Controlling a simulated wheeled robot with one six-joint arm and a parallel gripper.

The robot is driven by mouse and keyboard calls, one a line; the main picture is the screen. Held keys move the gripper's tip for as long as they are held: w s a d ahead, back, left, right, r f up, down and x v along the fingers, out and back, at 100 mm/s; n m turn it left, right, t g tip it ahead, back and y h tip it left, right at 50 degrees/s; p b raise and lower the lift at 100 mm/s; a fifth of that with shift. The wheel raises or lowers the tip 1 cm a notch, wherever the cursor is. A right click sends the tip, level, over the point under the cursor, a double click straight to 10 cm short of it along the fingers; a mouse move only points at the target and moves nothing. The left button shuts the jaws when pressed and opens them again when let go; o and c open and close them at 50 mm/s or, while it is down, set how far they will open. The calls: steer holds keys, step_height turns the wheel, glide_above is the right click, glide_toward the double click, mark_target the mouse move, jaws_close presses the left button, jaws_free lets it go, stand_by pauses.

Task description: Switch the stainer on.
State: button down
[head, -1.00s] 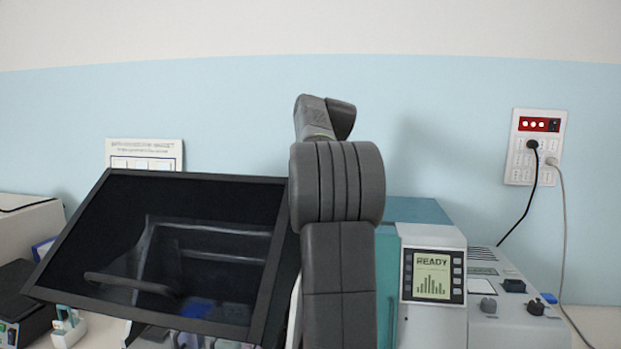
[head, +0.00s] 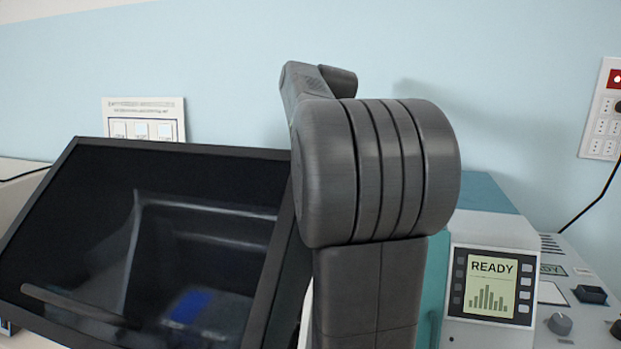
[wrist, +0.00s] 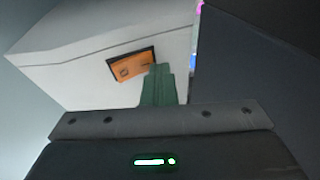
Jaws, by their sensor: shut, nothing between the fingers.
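An orange rocker switch (wrist: 124,68) in a dark frame sits on the side of a pale grey casing (wrist: 75,60) in the wrist view. My gripper (wrist: 161,72) is shut and empty, its green fingertips right at the switch's right end. They cover part of that end, and I cannot tell whether they touch it or which way the rocker is tipped. In the head view a machine with a big tilted dark glass lid (head: 150,215) stands at the left. My arm hides my gripper and the switch there.
A teal and white device (head: 485,228) with a lit screen reading READY (head: 490,283) stands right of my arm. Knobs (head: 560,324) sit on a unit at far right. A wall socket panel (head: 604,125) with a cable is at the right edge. A dark panel (wrist: 255,70) fills the wrist view's right.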

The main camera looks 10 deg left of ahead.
steer(key=shift+w+d, duration=0.1)
steer(key=shift+d, duration=0.15)
steer(key=shift+w+d+r+p, duration=0.15)
steer(key=shift+w+r+p, duration=0.1)
steer(key=shift+p, duration=0.1)
steer(key=shift+w+d+r+p, duration=0.1)
steer(key=shift+w+r+p, duration=0.1)
steer(key=shift+w+p, duration=0.35)
steer(key=shift+d+r, duration=0.1)
steer(key=shift+r, duration=0.35)
steer(key=v, duration=1.2)
steer(key=shift+s+r, duration=0.25)
steer(key=shift+r, duration=0.15)
